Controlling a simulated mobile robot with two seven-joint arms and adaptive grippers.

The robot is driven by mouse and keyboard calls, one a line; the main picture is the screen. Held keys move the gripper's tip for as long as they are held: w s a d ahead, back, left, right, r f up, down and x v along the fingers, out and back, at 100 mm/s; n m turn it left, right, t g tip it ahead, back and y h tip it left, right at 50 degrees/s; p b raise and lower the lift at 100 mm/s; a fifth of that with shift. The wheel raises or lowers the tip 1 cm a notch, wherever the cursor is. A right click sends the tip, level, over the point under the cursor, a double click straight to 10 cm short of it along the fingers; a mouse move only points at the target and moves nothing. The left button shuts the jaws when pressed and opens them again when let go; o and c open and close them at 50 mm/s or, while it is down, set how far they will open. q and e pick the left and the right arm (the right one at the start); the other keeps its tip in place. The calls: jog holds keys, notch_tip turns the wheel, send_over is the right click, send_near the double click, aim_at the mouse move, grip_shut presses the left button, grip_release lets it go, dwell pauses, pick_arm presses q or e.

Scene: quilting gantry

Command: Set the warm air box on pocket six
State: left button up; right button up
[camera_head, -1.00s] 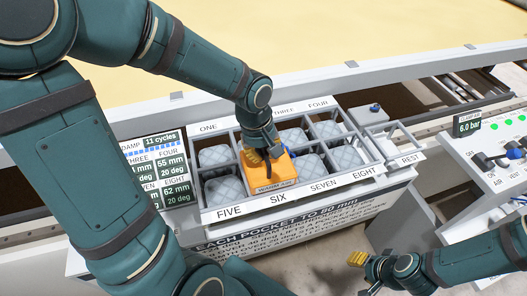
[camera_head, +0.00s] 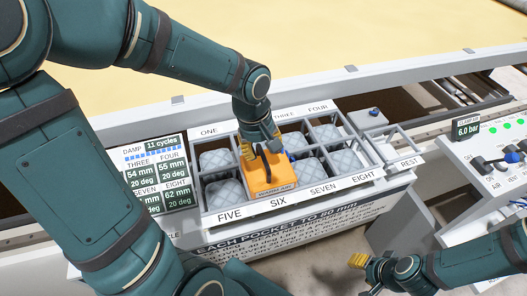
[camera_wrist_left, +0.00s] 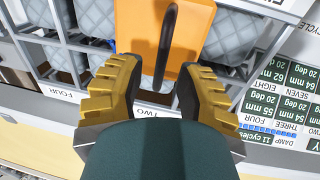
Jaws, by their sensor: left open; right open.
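The orange warm air box (camera_head: 268,176), with a dark handle on top, sits at pocket six of the grey pocket rack (camera_head: 208,212), above the label SIX. My left gripper (camera_head: 260,147) is just behind and above the box, with its fingers apart. In the left wrist view the box (camera_wrist_left: 139,40) lies beyond the open yellow fingers (camera_wrist_left: 160,85), and the handle (camera_wrist_left: 166,45) stands between them without visible contact. Whether the box is fully seated is hidden. My right gripper (camera_head: 357,262) is at the lower right, away from the rack.
Grey quilted pads fill other pockets, such as pocket five (camera_head: 224,194). A REST stand (camera_head: 402,147) is right of the rack. A display panel (camera_head: 157,173) stands at left. A control panel with levers (camera_head: 497,155) is at right. Yellow fabric (camera_head: 330,40) spreads behind.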

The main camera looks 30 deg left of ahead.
pick_arm(q)
notch_tip(320, 180, up, 9)
jog(key=p, duration=0.1)
jog(key=shift+s+a+f, duration=0.15)
jog(key=shift+s+a, duration=0.25)
jog(key=shift+s, duration=0.05)
